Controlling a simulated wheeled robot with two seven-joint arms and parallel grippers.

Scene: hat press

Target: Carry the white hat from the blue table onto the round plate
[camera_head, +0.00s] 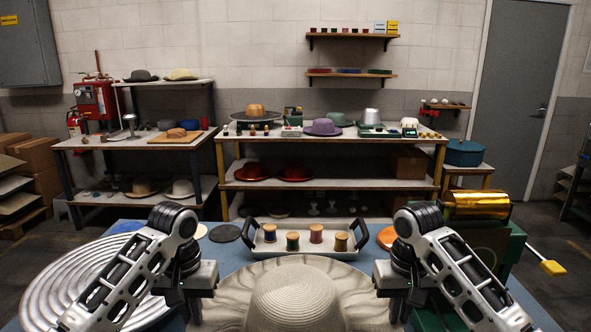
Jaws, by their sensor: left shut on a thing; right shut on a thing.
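The white hat (295,294), with a ribbed dome crown and a wide wavy brim, is at the bottom middle, its near part cut off by the frame. My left gripper (197,308) is shut on the left side of its brim. My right gripper (396,306) is shut on the right side. The fingertips are mostly hidden, and I cannot tell whether the hat touches the blue table (215,250). The round plate (52,275), silver with concentric ridges, lies at the left, partly covered by my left arm.
A white tray (262,251) with black handles holds several thread spools behind the hat. A green machine with a gold roller (475,205) stands right. Shelves with hats line the wall.

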